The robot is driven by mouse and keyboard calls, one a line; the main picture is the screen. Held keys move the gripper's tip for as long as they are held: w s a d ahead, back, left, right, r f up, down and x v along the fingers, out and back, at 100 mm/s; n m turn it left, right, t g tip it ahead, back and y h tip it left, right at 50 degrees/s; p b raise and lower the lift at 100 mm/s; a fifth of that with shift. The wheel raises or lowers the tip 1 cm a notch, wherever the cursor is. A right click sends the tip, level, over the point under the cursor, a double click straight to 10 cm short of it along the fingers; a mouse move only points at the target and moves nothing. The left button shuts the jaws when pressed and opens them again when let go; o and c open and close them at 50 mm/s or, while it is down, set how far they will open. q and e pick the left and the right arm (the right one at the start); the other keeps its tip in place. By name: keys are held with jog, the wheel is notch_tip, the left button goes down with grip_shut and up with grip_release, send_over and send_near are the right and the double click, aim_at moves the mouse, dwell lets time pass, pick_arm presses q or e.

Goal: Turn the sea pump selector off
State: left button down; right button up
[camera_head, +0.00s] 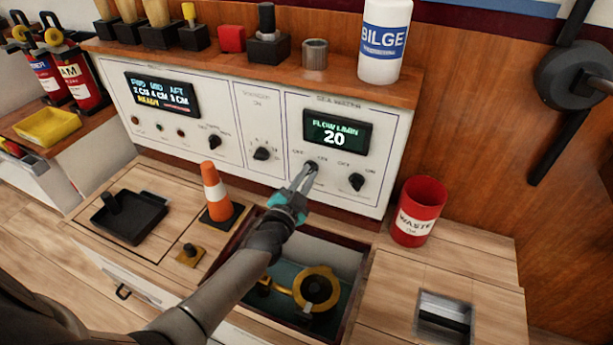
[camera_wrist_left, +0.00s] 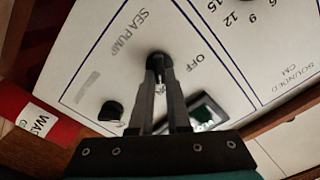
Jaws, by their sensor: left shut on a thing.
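The sea pump selector (camera_head: 311,166) is a small dark knob on the white sea water panel (camera_head: 300,187), below a display (camera_head: 338,131) that reads 20. In the left wrist view the selector (camera_wrist_left: 158,57) sits between the printed words SEA PUMP and OFF. My left gripper (camera_head: 308,173) reaches up to the panel, and its fingertips (camera_wrist_left: 159,76) are closed on the selector. The fingers hide part of the knob, so I cannot tell its exact setting. My right gripper is not in view.
A second black knob (camera_head: 356,182) is to the right on the same panel. An orange cone (camera_head: 216,190) and a red waste bin (camera_head: 418,212) stand on the counter. An open hatch (camera_head: 345,250) lies below my left arm. A BILGE bottle (camera_head: 385,40) stands on the shelf.

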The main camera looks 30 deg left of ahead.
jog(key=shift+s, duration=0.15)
pick_arm(q)
jog(key=n, duration=0.5)
jog(key=n+p, duration=0.1)
jog(key=n, duration=0.4)
jog(key=a+n, duration=0.1)
jog(key=n, duration=0.5)
jog(key=shift+p, duration=0.35)
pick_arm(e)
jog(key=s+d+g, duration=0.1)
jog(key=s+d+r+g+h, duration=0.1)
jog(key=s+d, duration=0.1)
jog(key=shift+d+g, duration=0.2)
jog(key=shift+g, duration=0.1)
pick_arm(q)
jog(key=shift+f, duration=0.1)
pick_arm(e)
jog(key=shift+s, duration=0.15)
pick_arm(q)
jog(key=c, duration=0.9)
grip_release()
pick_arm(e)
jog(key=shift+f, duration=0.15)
